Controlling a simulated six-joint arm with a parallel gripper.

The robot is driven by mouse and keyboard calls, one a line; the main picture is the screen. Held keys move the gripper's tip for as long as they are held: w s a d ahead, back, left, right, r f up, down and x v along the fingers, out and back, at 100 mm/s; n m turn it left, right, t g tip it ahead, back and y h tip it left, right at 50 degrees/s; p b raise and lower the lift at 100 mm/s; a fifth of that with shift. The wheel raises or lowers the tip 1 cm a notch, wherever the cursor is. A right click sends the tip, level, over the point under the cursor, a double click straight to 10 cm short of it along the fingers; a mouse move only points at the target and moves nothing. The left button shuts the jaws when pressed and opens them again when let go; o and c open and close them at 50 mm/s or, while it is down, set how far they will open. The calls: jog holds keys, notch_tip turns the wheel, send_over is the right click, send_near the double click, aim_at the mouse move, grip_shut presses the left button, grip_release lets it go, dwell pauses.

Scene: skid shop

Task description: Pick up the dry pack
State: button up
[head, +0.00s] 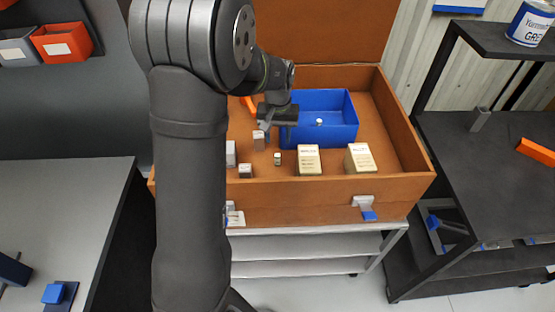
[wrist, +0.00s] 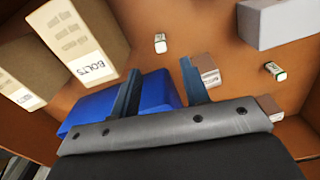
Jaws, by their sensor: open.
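No label reads as the dry pack, so I cannot tell for sure which item it is. A small white-and-green piece (head: 278,158) stands on the floor of the brown crate; it appears to be the one in the wrist view (wrist: 160,43). A similar piece (wrist: 275,71) lies to its right in the wrist view. A small pale piece (head: 319,122) is inside the blue bin (head: 340,135). My gripper (head: 272,125) hangs over the crate by the bin's left side. In the wrist view its fingers (wrist: 159,68) are apart with nothing held between them.
The brown crate (head: 405,150) has raised walls. Two tall labelled boxes (head: 308,160) (head: 360,158) stand near its front; the wrist view shows a BOLTS label (wrist: 92,70).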

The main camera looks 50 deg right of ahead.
aim_at(278, 155)
notch_tip(278, 155, down, 10)
jog(key=shift+w+r, duration=0.1)
jog(key=shift+r, duration=0.1)
dwell(0.3)
grip_shut()
